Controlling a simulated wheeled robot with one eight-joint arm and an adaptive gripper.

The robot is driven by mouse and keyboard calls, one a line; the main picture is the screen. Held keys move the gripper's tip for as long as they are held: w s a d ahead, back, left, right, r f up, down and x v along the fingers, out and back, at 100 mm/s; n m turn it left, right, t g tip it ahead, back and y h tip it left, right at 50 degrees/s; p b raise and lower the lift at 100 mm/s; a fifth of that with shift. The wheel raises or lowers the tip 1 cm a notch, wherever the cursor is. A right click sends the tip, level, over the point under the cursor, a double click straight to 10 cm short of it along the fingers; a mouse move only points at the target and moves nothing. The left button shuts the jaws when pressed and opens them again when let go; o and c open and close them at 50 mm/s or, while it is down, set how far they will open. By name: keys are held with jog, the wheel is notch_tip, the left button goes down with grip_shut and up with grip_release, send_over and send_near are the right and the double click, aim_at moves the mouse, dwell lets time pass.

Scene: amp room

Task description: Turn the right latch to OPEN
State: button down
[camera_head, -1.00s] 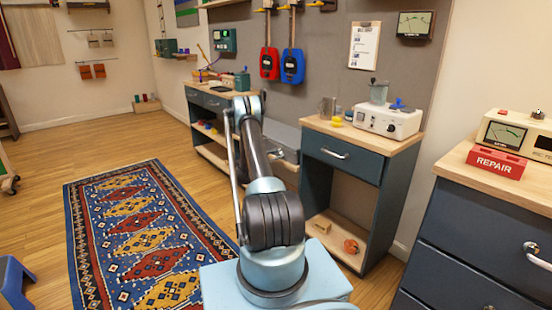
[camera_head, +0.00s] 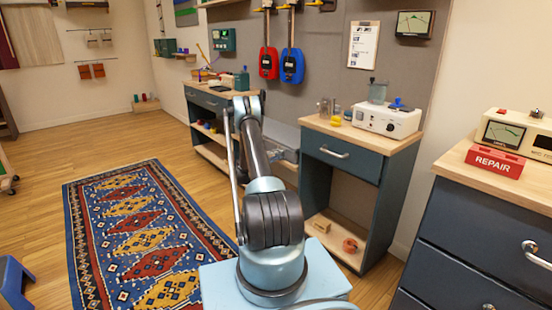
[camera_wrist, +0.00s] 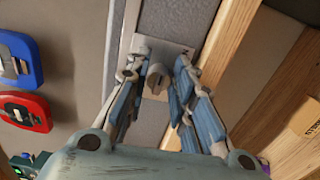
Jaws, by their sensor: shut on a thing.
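In the wrist view, a grey latch with a raised turning piece (camera_wrist: 157,80) sits on a metal plate (camera_wrist: 180,50) on a grey metal strip. My gripper (camera_wrist: 160,66) is shut on the turning piece, with one blue-grey finger on each side. No OPEN marking is readable, and only one latch shows. In the head view, a grey metal case (camera_head: 284,134) stands between the two workbenches, partly behind my arm.
A dark cabinet with a wooden top (camera_head: 345,150) stands just right of my arm. In the wrist view, a wooden edge (camera_wrist: 232,45) runs close to the right finger. Red (camera_head: 269,64) and blue (camera_head: 292,67) tools hang behind. A patterned rug (camera_head: 145,240) lies on open floor at left.

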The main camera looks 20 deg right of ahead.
jog(key=shift+f+m, duration=0.15)
jog(key=shift+m, duration=0.15)
jog(key=c, duration=1.4)
grip_release()
jog(key=shift+c, duration=0.2)
jog(key=shift+a, duration=0.1)
jog(key=v, duration=1.1)
jog(key=shift+a, duration=0.4)
jog(key=shift+s, duration=0.1)
